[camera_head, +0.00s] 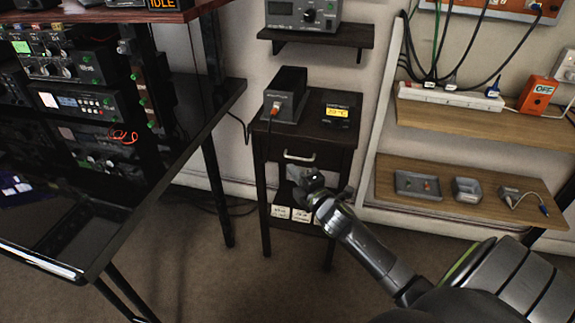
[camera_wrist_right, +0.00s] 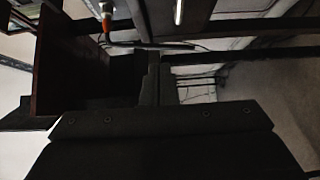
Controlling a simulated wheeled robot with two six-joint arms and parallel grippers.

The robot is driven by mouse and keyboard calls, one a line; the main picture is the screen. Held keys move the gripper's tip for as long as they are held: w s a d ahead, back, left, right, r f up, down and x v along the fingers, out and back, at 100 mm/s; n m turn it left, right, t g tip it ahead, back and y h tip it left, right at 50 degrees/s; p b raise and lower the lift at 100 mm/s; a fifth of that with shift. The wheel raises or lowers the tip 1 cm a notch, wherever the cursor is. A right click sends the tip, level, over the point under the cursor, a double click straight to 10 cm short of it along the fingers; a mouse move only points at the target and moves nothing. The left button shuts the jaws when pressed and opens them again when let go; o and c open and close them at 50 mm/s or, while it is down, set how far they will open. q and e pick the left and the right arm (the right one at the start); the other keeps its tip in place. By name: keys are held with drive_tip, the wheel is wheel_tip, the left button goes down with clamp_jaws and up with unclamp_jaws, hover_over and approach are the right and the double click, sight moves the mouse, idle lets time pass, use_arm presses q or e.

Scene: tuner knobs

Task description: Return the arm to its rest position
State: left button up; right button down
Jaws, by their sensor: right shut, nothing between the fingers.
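My right arm (camera_head: 375,255) reaches in from the lower right in the head view. Its gripper (camera_head: 312,182) is in front of the small dark side table (camera_head: 335,150), below the drawer handle (camera_head: 299,157). The fingers are shut with nothing between them. In the right wrist view the shut fingers (camera_wrist_right: 152,80) point toward the table, whose handle (camera_wrist_right: 178,12) shows at the top. My left gripper does not show in either view.
A black box with an orange plug (camera_head: 285,95) and a small yellow display (camera_head: 337,113) stand on the side table. A dark desk (camera_head: 110,235) with rack equipment is at left. Wooden shelves (camera_head: 470,185) with small devices are at right. Carpet in front is clear.

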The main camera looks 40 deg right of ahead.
drive_tip(key=s+a+f+m+g+h, duration=0.1)
drive_tip(key=s+f+m+g+h, duration=0.1)
drive_tip(key=s+f+m+g, duration=1.2)
drive_tip(key=s+a+f+m+g+y, duration=0.1)
drive_tip(key=s+a+f+m, duration=0.1)
drive_tip(key=s+a+f, duration=0.45)
drive_tip(key=s+a+f+m+g+y+p, duration=0.1)
drive_tip(key=s+f, duration=0.3)
drive_tip(key=s, duration=0.6)
drive_tip(key=s+a+f+m+g+y, duration=0.1)
drive_tip(key=s+a+f+m, duration=0.1)
drive_tip(key=s+a+f, duration=0.45)
use_arm(q)
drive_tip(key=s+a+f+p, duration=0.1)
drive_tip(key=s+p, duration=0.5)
drive_tip(key=p, duration=0.2)
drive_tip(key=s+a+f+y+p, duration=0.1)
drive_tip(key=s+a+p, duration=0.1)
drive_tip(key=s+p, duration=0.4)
drive_tip(key=p, duration=0.3)
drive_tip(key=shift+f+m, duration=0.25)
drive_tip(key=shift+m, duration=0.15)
use_arm(e)
drive_tip(key=s+d+f+n, duration=0.1)
drive_tip(key=s+d, duration=0.5)
drive_tip(key=s, duration=0.6)
drive_tip(key=shift+d+f+h, duration=0.2)
drive_tip(key=shift+f+h, duration=0.1)
drive_tip(key=shift+h, duration=0.1)
